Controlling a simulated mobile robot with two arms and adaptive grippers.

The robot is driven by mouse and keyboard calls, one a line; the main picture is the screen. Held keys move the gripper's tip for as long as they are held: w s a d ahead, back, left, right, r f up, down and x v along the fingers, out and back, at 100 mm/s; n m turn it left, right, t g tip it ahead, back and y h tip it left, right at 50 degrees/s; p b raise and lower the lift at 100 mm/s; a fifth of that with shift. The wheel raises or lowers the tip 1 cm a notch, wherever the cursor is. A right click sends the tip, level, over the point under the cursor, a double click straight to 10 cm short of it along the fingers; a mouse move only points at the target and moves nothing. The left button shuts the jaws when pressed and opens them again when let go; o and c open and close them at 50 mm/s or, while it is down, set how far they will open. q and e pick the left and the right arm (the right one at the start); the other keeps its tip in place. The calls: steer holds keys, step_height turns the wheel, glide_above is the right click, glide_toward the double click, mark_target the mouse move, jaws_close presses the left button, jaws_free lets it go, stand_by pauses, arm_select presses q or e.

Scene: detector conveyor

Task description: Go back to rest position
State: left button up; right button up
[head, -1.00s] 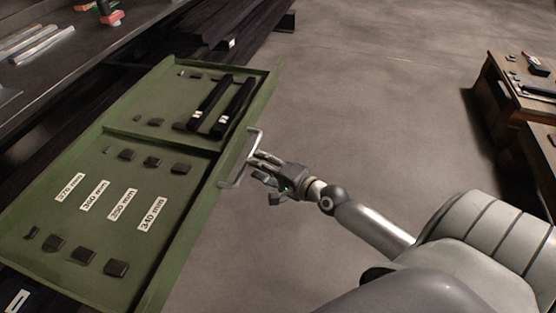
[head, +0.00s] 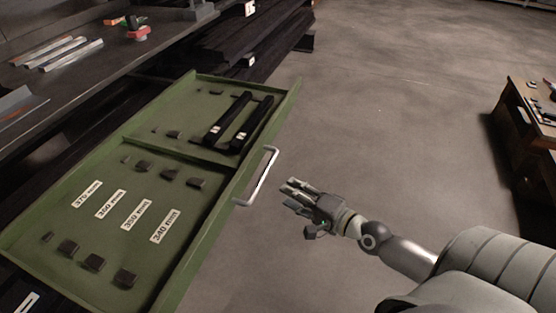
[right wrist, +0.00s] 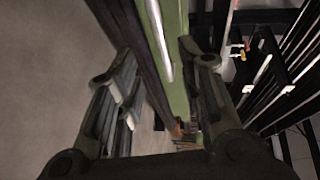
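My right gripper (head: 297,207) is in the air just right of the open green drawer (head: 185,262). It is apart from the drawer's silver handle (head: 262,176). In the right wrist view its fingers (right wrist: 165,92) are spread with nothing between them; the handle (right wrist: 158,40) and the green drawer front (right wrist: 177,50) show beyond them. My left gripper is not in view.
The drawer holds two long black bars (head: 252,124), small dark blocks (head: 125,278) and white length labels (head: 165,227). A dark workbench (head: 85,75) stands at the upper left. A wooden table (head: 540,125) is at the right. The floor (head: 400,120) between is clear.

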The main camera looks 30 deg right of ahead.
steer(key=s+a+f+n+g+h, duration=0.1)
steer(key=s+a+f+n+g, duration=0.45)
steer(key=f, duration=0.25)
steer(key=s+a+f+n+g, duration=0.4)
steer(key=s+a+f+n, duration=0.25)
steer(key=f, duration=0.25)
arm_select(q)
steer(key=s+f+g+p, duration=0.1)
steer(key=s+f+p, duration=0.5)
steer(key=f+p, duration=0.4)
arm_select(e)
steer(key=s+d+f+n+g+h, duration=0.2)
steer(key=s+f+n+g+h, duration=0.15)
steer(key=s+f, duration=0.75)
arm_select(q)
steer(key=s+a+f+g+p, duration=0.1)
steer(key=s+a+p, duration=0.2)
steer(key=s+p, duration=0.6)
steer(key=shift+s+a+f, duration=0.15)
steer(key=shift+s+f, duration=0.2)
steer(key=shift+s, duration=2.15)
arm_select(e)
steer(key=s+d+f+g, duration=0.1)
steer(key=s+d+f, duration=0.1)
steer(key=s, duration=1.2)
steer(key=shift+s+d+f+n, duration=0.2)
steer(key=shift+s+f+n, duration=0.2)
steer(key=shift+f+n, duration=0.1)
